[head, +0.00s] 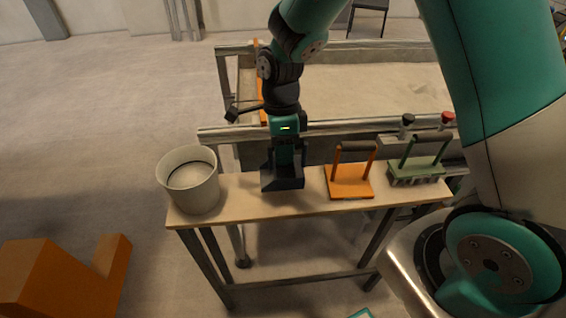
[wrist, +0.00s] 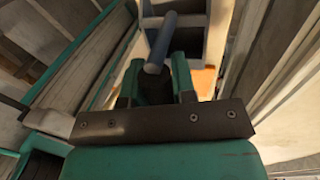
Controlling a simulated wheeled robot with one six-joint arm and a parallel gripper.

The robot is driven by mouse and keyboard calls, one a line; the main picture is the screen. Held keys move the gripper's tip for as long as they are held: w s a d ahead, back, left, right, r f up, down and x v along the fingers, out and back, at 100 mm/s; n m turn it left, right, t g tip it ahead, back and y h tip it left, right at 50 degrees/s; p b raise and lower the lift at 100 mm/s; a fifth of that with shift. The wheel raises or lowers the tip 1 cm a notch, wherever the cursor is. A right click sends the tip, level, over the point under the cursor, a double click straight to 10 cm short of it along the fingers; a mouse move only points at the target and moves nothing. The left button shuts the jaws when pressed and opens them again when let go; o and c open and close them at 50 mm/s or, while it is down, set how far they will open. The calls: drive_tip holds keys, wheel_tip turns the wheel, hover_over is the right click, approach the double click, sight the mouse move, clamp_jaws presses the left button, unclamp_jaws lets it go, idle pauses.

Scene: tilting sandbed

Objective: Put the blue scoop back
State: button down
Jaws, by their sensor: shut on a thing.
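My gripper (head: 284,143) points down over the narrow wooden bench (head: 236,208). It is shut on the handle of the dark blue scoop (head: 282,181). The scoop is upright at the bench top, between the grey bucket and the orange tool; I cannot tell whether it touches the wood. In the wrist view, the blue-grey handle (wrist: 160,45) stands between the teal fingers of my gripper (wrist: 157,82). Part of the scoop's dark body (wrist: 187,42) shows beyond it.
The grey bucket (head: 197,199) stands at the bench's left end. An orange flat tool (head: 349,188) and a green rake-like tool (head: 416,172) stand to the right of the scoop. The sandbed (head: 365,90) lies behind. An orange block (head: 45,277) is on the floor at left.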

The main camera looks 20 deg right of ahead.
drive_tip(key=shift+w+x, duration=0.25)
drive_tip(key=shift+x, duration=0.75)
drive_tip(key=shift+w+x, duration=0.2)
drive_tip(key=shift+x, duration=0.85)
drive_tip(key=shift+d+f, duration=0.1)
drive_tip(key=shift+f, duration=0.05)
drive_tip(key=c, duration=0.9)
unclamp_jaws()
drive_tip(key=shift+f, duration=0.1)
drive_tip(key=shift+c, duration=0.2)
drive_tip(key=a+v, duration=0.1)
drive_tip(key=v, duration=1.1)
drive_tip(key=s+a+r+n+t+y, duration=0.1)
drive_tip(key=s+r+n, duration=0.4)
drive_tip(key=s+n, duration=0.5)
drive_tip(key=s+a+r+n+t+y, duration=0.1)
drive_tip(key=s+r+n, duration=0.4)
drive_tip(key=s+n, duration=0.6)
drive_tip(key=a+n+y, duration=0.1)
drive_tip(key=a+n, duration=0.1)
drive_tip(key=n, duration=0.5)
drive_tip(key=shift+a+n+t+y, duration=0.2)
drive_tip(key=shift+n+t+y, duration=0.1)
drive_tip(key=shift+n, duration=0.1)
drive_tip(key=shift+w, duration=0.1)
